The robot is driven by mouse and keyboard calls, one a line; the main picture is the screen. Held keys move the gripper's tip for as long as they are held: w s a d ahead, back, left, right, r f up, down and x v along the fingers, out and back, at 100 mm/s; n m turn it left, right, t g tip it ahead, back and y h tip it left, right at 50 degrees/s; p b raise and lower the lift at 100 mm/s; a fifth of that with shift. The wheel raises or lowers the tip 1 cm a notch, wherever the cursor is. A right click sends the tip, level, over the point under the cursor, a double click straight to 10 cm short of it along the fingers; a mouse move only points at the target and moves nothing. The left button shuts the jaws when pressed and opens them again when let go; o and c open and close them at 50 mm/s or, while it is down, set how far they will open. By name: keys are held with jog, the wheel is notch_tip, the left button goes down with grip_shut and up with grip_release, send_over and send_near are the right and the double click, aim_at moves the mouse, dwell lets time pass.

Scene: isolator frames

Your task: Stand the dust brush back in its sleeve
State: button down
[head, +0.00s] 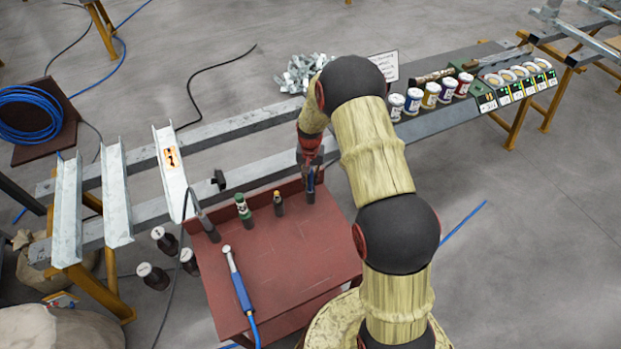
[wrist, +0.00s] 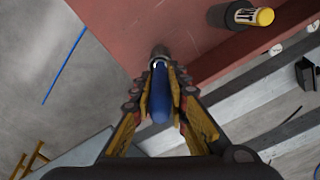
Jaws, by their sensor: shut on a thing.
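My gripper (head: 312,160) is above the far right corner of the red cart top (head: 285,255). It is shut on a blue handle, which I take to be the dust brush (head: 310,180). In the wrist view the blue handle (wrist: 161,95) lies between the yellow-sided fingers (wrist: 160,100). A short dark sleeve (head: 310,196) stands directly below it at the cart's back edge. The sleeve's grey end (wrist: 160,52) also shows in the wrist view, in line with the handle. The bristles are hidden, and I cannot tell how deep the brush sits in the sleeve.
A yellow-topped marker (head: 278,203) and a green one (head: 243,208) stand in holders along the cart's back edge. A grey tool (head: 205,222) stands at the left corner. A blue-handled wrench (head: 240,285) lies on the cart. Steel beams (head: 235,130) run behind it.

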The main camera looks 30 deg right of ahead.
jog(key=shift+f+b, duration=0.65)
jog(key=shift+f, duration=0.45)
jog(key=c, duration=1.7)
grip_release()
jog(key=shift+c, duration=0.2)
jog(key=shift+o, duration=0.4)
notch_tip(320, 180, up, 12)
